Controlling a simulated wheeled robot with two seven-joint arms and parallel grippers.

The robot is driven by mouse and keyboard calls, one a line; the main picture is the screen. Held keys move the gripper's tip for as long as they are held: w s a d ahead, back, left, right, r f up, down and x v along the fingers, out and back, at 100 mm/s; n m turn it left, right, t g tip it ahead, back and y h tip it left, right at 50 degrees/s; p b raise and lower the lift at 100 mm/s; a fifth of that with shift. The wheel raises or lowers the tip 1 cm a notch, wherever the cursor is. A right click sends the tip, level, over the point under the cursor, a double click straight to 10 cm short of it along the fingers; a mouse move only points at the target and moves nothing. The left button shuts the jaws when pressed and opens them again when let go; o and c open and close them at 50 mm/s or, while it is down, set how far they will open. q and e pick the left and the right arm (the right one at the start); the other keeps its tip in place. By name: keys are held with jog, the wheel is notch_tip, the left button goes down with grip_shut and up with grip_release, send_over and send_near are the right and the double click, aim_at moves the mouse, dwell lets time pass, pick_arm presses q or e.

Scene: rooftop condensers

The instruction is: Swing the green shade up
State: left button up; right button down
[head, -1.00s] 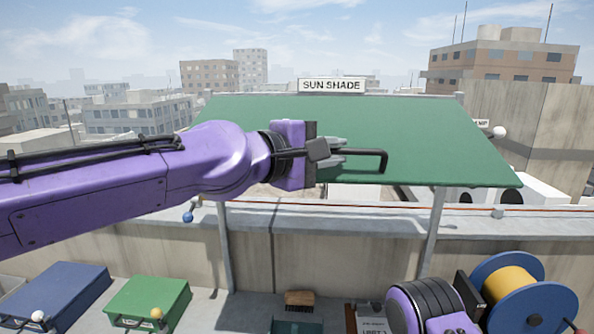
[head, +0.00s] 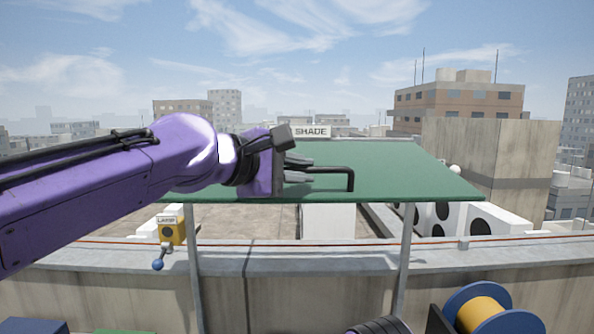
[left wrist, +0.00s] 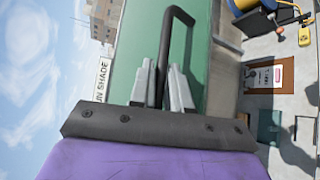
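The green shade (head: 405,172) is a flat panel on two posts, its near edge lower than its far edge in the head view. A SUN SHADE sign, partly covered by my gripper, stands at its far edge. A dark bent handle (head: 350,179) is on the panel. My left gripper (head: 308,170) is at the handle, fingers closed in around its bar. In the left wrist view the handle (left wrist: 179,14) runs between the two fingers (left wrist: 163,78), with the green panel (left wrist: 198,65) behind. My right gripper is out of view.
A yellow lamp box (head: 172,230) with a blue-knobbed lever (head: 158,264) is on the left, below the shade. A blue reel with yellow cable (head: 484,314) is at the bottom right. A concrete parapet (head: 320,288) runs across the front.

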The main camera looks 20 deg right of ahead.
pick_arm(q)
jog(key=shift+o, duration=1.4)
jog(key=shift+w, duration=0.1)
jog(key=shift+w+d, duration=0.1)
jog(key=shift+w, duration=0.05)
jog(key=shift+a, duration=0.3)
jog(key=b+v, duration=0.4)
jog(key=v, duration=0.6)
jog(key=shift+d, duration=0.2)
